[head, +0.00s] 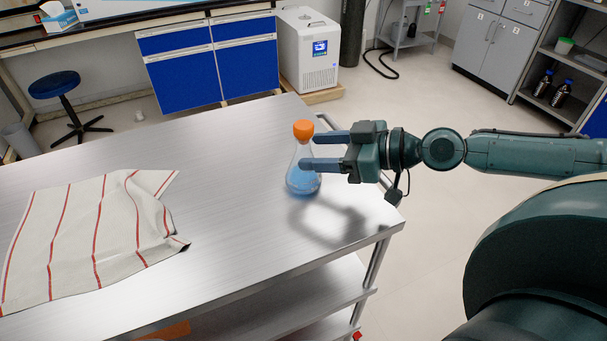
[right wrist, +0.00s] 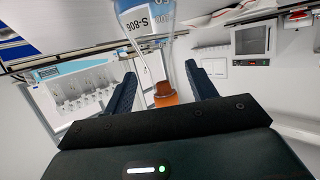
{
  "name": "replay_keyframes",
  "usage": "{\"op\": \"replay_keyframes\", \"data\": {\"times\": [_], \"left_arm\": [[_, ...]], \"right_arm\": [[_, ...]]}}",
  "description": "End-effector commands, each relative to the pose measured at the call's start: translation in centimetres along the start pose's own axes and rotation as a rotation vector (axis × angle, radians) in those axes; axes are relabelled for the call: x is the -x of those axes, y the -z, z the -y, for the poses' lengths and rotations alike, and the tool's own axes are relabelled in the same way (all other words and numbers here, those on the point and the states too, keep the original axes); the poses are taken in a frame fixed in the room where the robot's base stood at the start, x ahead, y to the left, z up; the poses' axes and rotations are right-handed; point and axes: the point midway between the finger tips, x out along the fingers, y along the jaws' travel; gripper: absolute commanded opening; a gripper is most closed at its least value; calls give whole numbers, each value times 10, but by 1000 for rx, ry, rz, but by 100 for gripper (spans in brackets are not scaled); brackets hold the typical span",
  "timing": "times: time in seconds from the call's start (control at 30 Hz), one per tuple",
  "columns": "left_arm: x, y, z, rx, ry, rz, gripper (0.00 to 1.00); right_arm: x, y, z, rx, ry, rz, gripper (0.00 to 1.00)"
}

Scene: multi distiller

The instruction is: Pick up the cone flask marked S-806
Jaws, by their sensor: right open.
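The cone flask (head: 303,178) is clear glass with blue liquid at the bottom and an orange cap. It stands upright near the right edge of the steel table (head: 230,150). In the right wrist view the flask (right wrist: 147,22) shows a label reading S-806, with its orange cap between the fingers. My right gripper (head: 325,151) is open at the flask's neck, just below the cap. One finger lies in front of the flask and the other behind it. I cannot tell whether either finger touches the glass. My left gripper is not in view.
A striped cloth (head: 90,235) lies on the left of the table, apart from the flask. The tabletop between them is clear. The table's right edge (head: 360,255) is close to the flask. A blue stool (head: 60,95) and blue cabinets (head: 185,75) stand beyond the table.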

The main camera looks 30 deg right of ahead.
Motion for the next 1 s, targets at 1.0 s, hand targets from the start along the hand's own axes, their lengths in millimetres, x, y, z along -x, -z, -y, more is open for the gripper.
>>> {"op": "replay_keyframes", "data": {"times": [1.0], "left_arm": [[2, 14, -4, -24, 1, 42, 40]], "right_arm": [[-52, 2, -1, -1, -3, -2, 57]]}}
